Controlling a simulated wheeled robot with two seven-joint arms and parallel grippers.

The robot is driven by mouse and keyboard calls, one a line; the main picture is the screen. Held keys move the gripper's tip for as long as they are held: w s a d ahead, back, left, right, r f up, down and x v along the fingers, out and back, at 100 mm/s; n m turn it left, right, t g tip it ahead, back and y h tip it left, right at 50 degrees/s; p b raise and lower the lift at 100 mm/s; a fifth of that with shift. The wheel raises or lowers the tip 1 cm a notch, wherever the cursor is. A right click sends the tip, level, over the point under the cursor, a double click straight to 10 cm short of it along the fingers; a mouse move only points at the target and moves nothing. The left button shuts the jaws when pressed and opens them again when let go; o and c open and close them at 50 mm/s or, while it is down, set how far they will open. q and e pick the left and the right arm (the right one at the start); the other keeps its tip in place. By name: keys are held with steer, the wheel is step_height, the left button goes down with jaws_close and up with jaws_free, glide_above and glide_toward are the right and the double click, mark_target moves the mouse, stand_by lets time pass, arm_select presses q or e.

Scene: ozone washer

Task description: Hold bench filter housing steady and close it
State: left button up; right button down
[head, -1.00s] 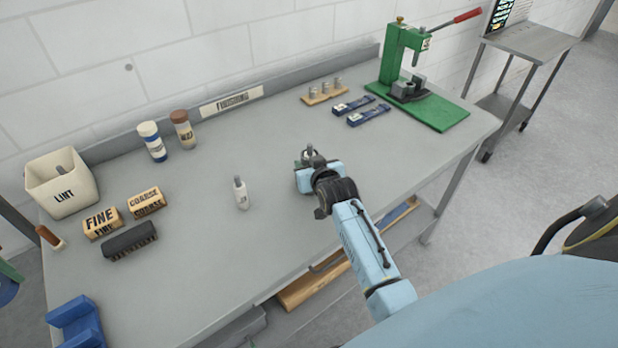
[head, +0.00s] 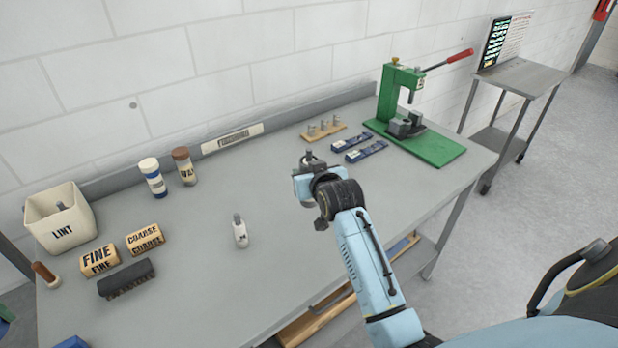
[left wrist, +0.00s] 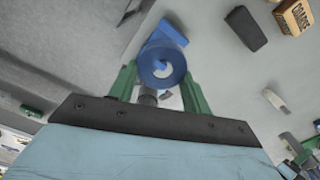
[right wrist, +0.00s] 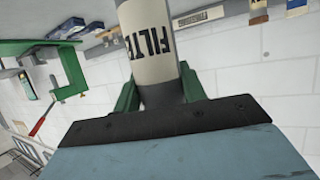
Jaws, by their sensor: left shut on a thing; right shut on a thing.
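A pale cylinder lettered "FILTE…" (right wrist: 152,48) with a grey lower part is between the green fingers of my right gripper (right wrist: 160,88), which is shut on it. My left gripper (left wrist: 160,76) is shut on a round blue piece (left wrist: 176,62) with a pale centre. Behind that piece is a blue holder (left wrist: 166,31). A dark grey part (left wrist: 147,97) shows below the blue piece. The left gripper is outside the head view.
The bench (head: 200,285) carries a LINT bin (head: 62,232), FINE (head: 99,260) and COARSE (head: 145,240) blocks, a dark block (head: 126,279), a small white bottle (head: 240,234), two jars and a green press (head: 425,143). The bench middle is mostly clear.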

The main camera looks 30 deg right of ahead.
steer(key=shift+a, duration=0.1)
stand_by(0.4)
steer(key=shift+s+a+f+b, duration=0.2)
steer(key=shift+a+f+b, duration=0.05)
steer(key=shift+b, duration=0.1)
steer(key=s+a+f+n+y+b, duration=0.2)
steer(key=s+a+f+y+b, duration=0.1)
steer(key=s+a+b, duration=0.7)
steer(key=s+a+f, duration=0.1)
steer(key=s+a, duration=0.1)
steer(key=a, duration=0.1)
steer(key=shift+s+n+t, duration=0.2)
steer(key=shift+n+t, duration=0.1)
steer(key=shift+n, duration=0.1)
steer(key=a+n+g+y, duration=0.3)
steer(key=a+n+y, duration=0.5)
steer(key=a, duration=0.7)
steer(key=shift+r+y, duration=0.45)
steer(key=shift+y, duration=0.05)
steer(key=shift+w, duration=0.1)
